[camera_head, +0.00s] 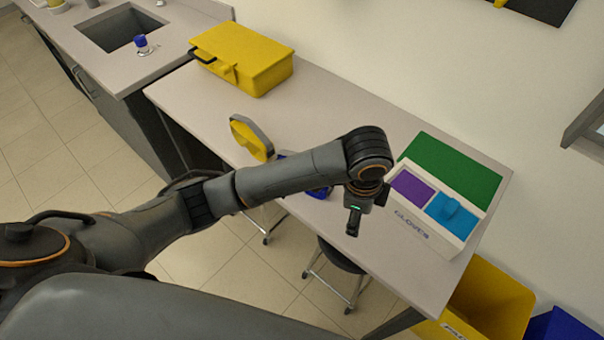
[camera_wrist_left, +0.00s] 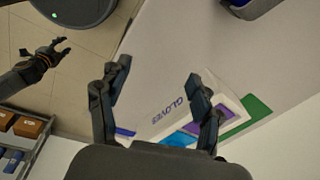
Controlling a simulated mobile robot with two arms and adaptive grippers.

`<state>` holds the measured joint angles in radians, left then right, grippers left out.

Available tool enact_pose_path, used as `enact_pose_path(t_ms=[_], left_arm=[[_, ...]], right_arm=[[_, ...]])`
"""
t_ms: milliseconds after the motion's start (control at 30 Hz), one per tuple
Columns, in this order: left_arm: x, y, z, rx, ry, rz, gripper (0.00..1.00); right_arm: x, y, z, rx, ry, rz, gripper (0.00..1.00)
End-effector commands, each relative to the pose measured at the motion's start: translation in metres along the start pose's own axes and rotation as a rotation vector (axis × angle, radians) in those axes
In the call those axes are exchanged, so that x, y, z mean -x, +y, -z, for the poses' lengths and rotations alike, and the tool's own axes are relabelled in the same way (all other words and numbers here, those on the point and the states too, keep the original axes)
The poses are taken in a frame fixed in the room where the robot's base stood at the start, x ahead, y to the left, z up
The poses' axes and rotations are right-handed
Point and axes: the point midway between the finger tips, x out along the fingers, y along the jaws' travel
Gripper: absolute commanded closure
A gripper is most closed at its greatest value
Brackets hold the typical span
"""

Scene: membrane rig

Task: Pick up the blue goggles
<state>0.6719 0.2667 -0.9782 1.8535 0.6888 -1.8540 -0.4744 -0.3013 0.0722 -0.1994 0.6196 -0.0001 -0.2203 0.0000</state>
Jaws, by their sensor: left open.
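The blue goggles (camera_head: 319,192) lie on the grey table, mostly hidden behind my left arm in the head view; only bits of dark blue show. In the left wrist view, a grey and dark blue piece at the top edge (camera_wrist_left: 250,9) looks like the goggles, cut off by the frame. My left gripper (camera_head: 352,232) points down near the table's front edge, right of the goggles and beside the glove box. Its two fingers (camera_wrist_left: 158,72) are spread with nothing between them. My right gripper (camera_wrist_left: 66,46) shows at left in the wrist view, fingers apart and empty.
Yellow goggles (camera_head: 250,138) stand left of the blue ones. A yellow case (camera_head: 243,58) lies at the back left. The glove box (camera_head: 425,222) has green, purple and cyan parts. A stool (camera_head: 340,257) is below the table edge; a yellow bin (camera_head: 490,300) is at right.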

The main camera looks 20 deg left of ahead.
Motion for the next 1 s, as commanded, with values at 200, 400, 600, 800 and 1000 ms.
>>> enact_pose_path(t_ms=[200,400,600,800,1000], left_arm=[[0.038,-0.048,-0.043,-0.203,-0.264,-0.016,0.35],[0.068,-0.073,-0.076,-0.268,-0.414,-0.047,0.35],[0.065,-0.077,-0.088,-0.279,-0.448,-0.064,0.35],[0.034,-0.077,-0.105,-0.275,-0.449,-0.064,0.35],[0.006,-0.078,-0.118,-0.276,-0.448,-0.06,0.35]], right_arm=[[0.001,0.003,0.001,0.003,0.001,-0.003,0.6],[0.001,0.008,0.0,0.005,0.0,-0.009,0.6],[-0.001,0.009,0.0,0.006,0.0,-0.01,0.6],[0.001,0.009,0.0,0.006,0.0,-0.01,0.6],[0.007,0.008,0.001,0.005,0.001,-0.01,0.6]])
